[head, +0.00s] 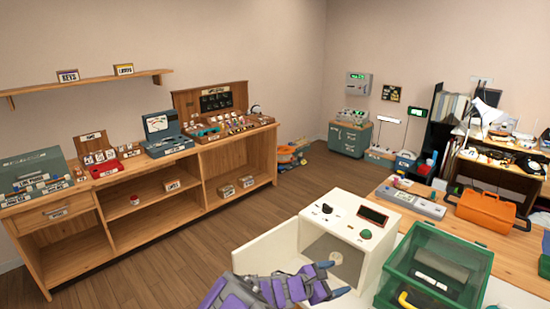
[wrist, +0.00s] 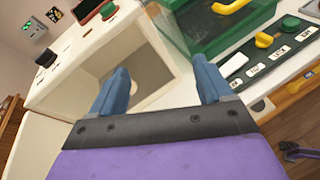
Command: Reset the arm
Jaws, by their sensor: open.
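My gripper (head: 335,278) is at the bottom middle of the head view, at the end of my purple and grey arm. In the wrist view its two blue fingers (wrist: 162,85) are spread apart with nothing between them. The gripper is in front of a white box-shaped device (head: 312,206) with an open cavity, a black knob, a dark display and a green button. The device also shows in the wrist view (wrist: 75,75), just beyond the fingers. I cannot tell whether a finger touches it.
A green clear-sided bin (head: 440,262) stands right of the device. A wooden table behind holds an orange toolbox (head: 486,211) and a grey instrument (head: 411,202). A wooden shelf unit (head: 150,208) with several devices stands at the left. Open wooden floor (head: 180,245) lies between.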

